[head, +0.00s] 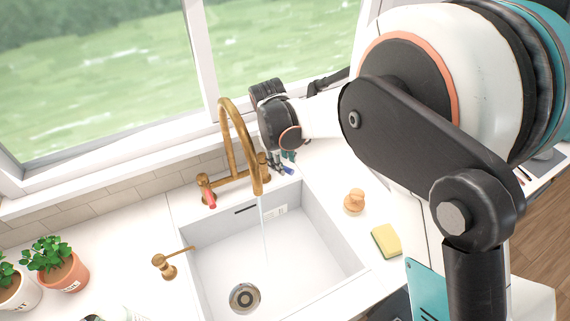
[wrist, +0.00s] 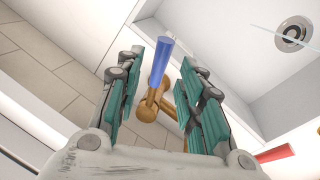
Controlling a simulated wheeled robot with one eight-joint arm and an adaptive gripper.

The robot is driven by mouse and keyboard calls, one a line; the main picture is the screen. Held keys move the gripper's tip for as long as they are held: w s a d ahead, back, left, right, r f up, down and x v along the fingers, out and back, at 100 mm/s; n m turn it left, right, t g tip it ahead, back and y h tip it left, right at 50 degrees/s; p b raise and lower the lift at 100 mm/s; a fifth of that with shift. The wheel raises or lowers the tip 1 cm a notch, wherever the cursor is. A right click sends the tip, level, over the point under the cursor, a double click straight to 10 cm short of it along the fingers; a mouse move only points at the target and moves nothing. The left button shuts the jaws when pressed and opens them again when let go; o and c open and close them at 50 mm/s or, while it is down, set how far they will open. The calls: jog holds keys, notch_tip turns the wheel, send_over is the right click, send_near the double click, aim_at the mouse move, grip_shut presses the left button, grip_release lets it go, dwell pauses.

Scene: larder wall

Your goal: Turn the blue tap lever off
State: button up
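The brass tap (head: 238,150) stands behind the white sink, and a thin stream of water (head: 263,225) falls from its spout. The blue lever (wrist: 162,58) is on the tap's brass side valve (wrist: 152,103); its tip also shows in the head view (head: 288,170). The red lever (head: 209,199) is on the other valve and shows at the lower right of the wrist view (wrist: 274,154). My gripper (wrist: 162,56) is open, with one teal-padded finger on each side of the blue lever and visible gaps to it. In the head view my wrist partly hides that valve.
The sink (head: 300,235) has a drain (head: 245,298). A sponge (head: 386,241) and a wooden-handled brush (head: 355,202) lie to its right. A brass dispenser (head: 168,262) and potted plants (head: 58,265) are at left. The window (head: 100,80) rises behind.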

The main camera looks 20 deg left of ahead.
jog(key=shift+w+d+f, duration=0.1)
jog(key=shift+w+f, duration=0.05)
jog(key=shift+f, duration=0.55)
jog(key=shift+w+f, duration=0.15)
jog(key=shift+f, duration=0.55)
grip_shut()
jog(key=shift+s, duration=0.1)
